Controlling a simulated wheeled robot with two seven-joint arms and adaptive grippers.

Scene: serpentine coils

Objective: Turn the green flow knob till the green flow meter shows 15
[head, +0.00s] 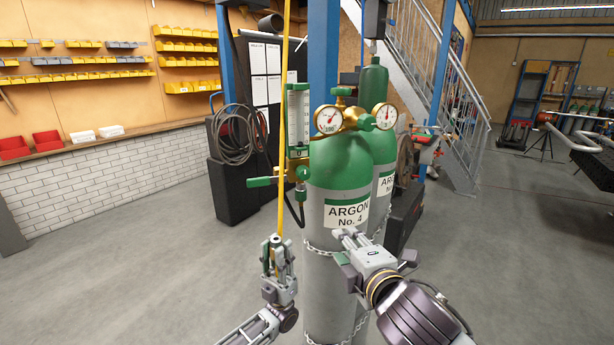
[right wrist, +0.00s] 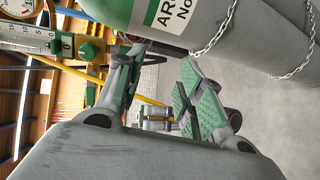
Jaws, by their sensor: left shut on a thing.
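The green flow knob (head: 261,181) sticks out to the left at the foot of the flow meter. The flow meter (head: 299,118) is an upright scaled tube beside the green argon cylinder (head: 342,165); its reading is too small to tell. It also shows sideways in the right wrist view (right wrist: 28,40). My left gripper (head: 277,243) is shut on a thin yellow pole (head: 283,130), below and apart from the knob. My right gripper (head: 375,250) is in front of the cylinder; in the right wrist view its green-padded fingers (right wrist: 158,88) are apart with nothing held.
Two round gauges (head: 328,119) sit on the brass regulator. A chain (head: 325,250) runs around the cylinder. A second cylinder (head: 383,180) stands behind it. A black cabinet (head: 231,178) with coiled hose stands at the back left. The floor at the left is clear.

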